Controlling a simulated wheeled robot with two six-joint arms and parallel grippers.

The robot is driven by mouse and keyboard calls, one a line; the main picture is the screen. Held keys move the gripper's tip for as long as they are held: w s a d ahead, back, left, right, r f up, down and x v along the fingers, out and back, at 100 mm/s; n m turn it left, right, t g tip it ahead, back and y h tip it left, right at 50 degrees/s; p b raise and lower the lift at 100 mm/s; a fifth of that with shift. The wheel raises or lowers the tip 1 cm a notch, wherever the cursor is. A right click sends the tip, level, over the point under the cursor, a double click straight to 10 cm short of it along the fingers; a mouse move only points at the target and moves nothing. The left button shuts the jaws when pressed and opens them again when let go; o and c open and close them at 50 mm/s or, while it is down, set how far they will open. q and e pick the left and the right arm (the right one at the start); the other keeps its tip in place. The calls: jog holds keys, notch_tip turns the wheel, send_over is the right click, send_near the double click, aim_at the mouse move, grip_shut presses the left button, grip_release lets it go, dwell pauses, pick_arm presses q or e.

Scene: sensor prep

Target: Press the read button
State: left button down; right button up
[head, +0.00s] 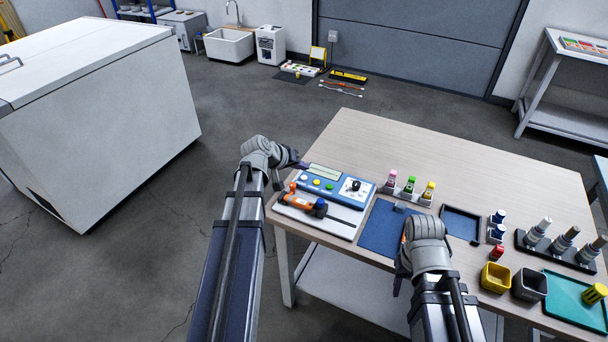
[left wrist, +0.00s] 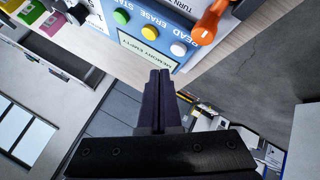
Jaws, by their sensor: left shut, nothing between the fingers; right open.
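The blue reader box (head: 345,196) lies at the table's left end, with a pale display and a row of buttons. In the left wrist view the display reads MEMORY EMPTY. The white button (left wrist: 178,49) is by the word READ, the yellow button (left wrist: 148,33) by ERASE and the green button (left wrist: 121,17) by START. My left gripper (head: 303,165) is shut and empty at the box's far left corner; its fingertips (left wrist: 160,72) appear just short of the display side, contact unclear. My right gripper (head: 400,262) is open near the table's front edge, its fingers partly hidden.
A white tray (head: 316,226) with an orange-handled tool (head: 296,198) lies in front of the box. A blue mat (head: 379,229) and a rack of coloured bottles (head: 408,193) are to its right. The table's far part is clear.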

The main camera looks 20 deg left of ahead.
aim_at(302, 181)
pick_arm(q)
notch_tip(302, 181, up, 3)
jog(key=p, duration=0.2)
jog(key=shift+r+p, duration=0.2)
jog(key=shift+p, duration=0.1)
dwell(0.4)
jog(key=s+d+m+g+p, duration=0.25)
jog(key=s+d, duration=0.25)
jog(key=d, duration=0.5)
jog(key=s+d+m+g+p, duration=0.25)
jog(key=s+d, duration=0.25)
jog(key=d, duration=0.4)
jog(key=s+d+m+g+y+p, duration=0.1)
jog(key=s+d+m+g+y, duration=0.1)
jog(key=s+d, duration=0.2)
jog(key=s+d+r+m+g+y+p, duration=0.1)
jog(key=s+d+g+y, duration=0.1)
jog(key=s, duration=0.7)
jog(key=shift+d+m+y+p, duration=0.3)
jog(key=shift+d+m+p, duration=0.1)
jog(key=shift+d, duration=0.5)
